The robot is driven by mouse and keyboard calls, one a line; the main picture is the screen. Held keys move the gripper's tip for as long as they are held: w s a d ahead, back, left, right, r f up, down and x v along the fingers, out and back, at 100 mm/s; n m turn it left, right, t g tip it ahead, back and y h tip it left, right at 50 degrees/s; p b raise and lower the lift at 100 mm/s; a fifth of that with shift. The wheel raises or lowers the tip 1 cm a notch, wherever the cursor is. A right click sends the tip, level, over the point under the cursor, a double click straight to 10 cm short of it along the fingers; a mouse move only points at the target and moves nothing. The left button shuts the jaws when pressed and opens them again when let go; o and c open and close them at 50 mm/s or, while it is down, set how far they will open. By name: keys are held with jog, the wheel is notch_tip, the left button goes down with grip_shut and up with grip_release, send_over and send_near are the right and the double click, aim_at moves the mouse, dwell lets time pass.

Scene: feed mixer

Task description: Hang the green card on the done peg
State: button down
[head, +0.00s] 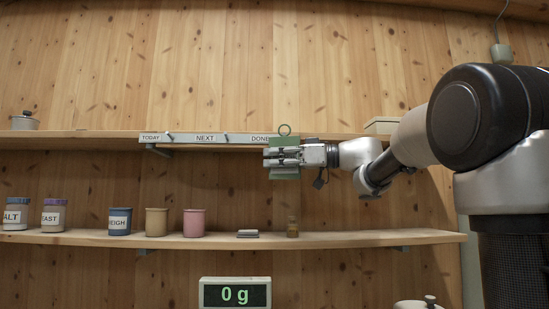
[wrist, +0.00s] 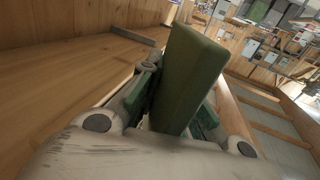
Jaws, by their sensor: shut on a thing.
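The green card (head: 285,173) is in my gripper (head: 284,157), at the right end of the label strip in the head view. It has a ring on top, and this stands above the shelf edge. In the wrist view the green card (wrist: 190,80) is clamped between the two fingers. The label strip (head: 206,138) reads TODAY, NEXT and DONE. A peg (head: 170,136) shows right of TODAY and another peg (head: 226,137) right of NEXT. The done peg is hidden behind my gripper and the card, or cannot be made out.
A scale display (head: 235,294) reads 0 g.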

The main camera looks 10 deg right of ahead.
jog(key=shift+w+d+f, duration=0.15)
jog(key=shift+w+f, duration=0.05)
jog(key=shift+w, duration=0.5)
jog(key=shift+w+d+f, duration=0.1)
jog(key=shift+w+f, duration=0.05)
jog(key=shift+w, duration=0.5)
jog(key=shift+w+d+f, duration=0.15)
jog(key=shift+w+f, duration=0.05)
jog(key=shift+w, duration=0.5)
jog(key=c, duration=1.5)
grip_release()
jog(key=shift+d, duration=0.1)
